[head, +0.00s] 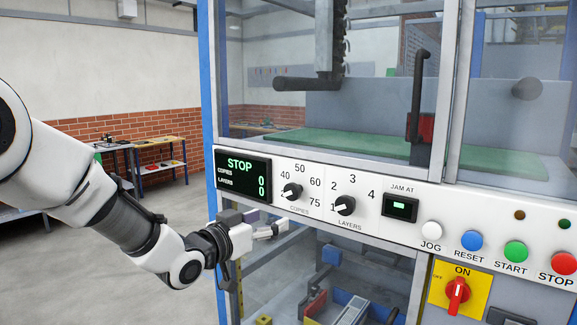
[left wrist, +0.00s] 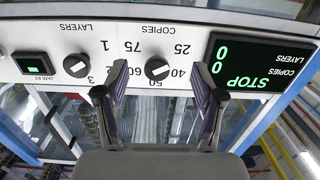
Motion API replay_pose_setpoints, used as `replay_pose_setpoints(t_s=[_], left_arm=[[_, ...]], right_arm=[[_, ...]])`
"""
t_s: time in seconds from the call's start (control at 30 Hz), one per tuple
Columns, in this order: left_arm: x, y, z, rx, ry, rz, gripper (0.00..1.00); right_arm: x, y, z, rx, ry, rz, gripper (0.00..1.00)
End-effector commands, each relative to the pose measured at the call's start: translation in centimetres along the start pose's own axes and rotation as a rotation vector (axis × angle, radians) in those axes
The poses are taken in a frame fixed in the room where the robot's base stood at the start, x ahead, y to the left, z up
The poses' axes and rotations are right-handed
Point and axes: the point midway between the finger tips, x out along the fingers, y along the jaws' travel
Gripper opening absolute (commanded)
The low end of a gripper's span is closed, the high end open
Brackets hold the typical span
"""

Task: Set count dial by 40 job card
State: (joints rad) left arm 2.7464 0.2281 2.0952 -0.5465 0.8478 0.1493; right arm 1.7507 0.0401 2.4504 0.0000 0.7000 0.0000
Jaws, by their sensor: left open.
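The COPIES dial (head: 292,191) is a black knob on the white panel, ringed by 40, 50, 60 and 75; its pointer is toward the lower left. In the left wrist view the dial (left wrist: 157,69) appears upside down, with 25 also readable; its pointer looks turned toward 25. My left gripper (head: 272,231) is open and empty just below and left of the dial, apart from it. In the left wrist view the fingers (left wrist: 160,92) stand either side of the dial's line. No job card is recognisable. My right gripper is not in view.
The display (head: 243,176) reads STOP, copies 0, layers 0. The LAYERS dial (head: 344,205) is right of the COPIES dial, pointing near 1. JOG, RESET, START and STOP buttons, plus a red ON switch (head: 457,294), are farther right. Glass panels lie above and below.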

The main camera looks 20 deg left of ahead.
Motion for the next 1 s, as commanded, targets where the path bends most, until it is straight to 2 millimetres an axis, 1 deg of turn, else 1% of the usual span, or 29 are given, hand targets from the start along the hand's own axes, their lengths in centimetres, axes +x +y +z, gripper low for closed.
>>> replay_pose_setpoints(t_s=[0.03,0.1,0.13,0.27,0.4,0.5,0.63,0.83,0.87,0.9,0.97,1.0], left_arm=[[-0.3,0.1,-2.6,0.014,0.036,0.007,0.68],[-0.2,0.1,-4.0,0.023,0.06,0.013,0.68],[0.0,0.1,-4.2,0.025,0.064,0.014,0.68],[1.9,0.2,-4.4,0.028,0.061,0.015,0.68],[4.7,0.2,-4.6,0.026,0.061,0.014,0.68],[6.3,0.2,-4.6,0.026,0.062,0.014,0.68],[7.3,0.2,-4.4,0.024,0.063,0.014,0.68],[7.4,0.2,-4.2,0.023,0.062,0.013,0.68],[7.4,0.2,-4.2,0.023,0.062,0.013,0.61],[7.4,0.2,-4.2,0.023,0.062,0.013,0.47],[7.4,0.2,-4.3,0.023,0.062,0.013,0.26],[7.3,0.2,-4.3,0.023,0.062,0.013,0.12]], right_arm=[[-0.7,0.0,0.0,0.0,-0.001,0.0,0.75],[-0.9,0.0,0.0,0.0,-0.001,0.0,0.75],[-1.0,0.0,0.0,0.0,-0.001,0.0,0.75],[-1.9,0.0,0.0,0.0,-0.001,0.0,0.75],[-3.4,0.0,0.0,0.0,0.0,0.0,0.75],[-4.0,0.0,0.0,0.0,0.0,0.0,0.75],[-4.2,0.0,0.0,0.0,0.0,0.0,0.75],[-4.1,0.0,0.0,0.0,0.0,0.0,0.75],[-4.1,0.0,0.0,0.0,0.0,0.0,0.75],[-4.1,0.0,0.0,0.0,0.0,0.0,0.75],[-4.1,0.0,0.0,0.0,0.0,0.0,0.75],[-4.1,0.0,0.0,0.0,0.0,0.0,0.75]])
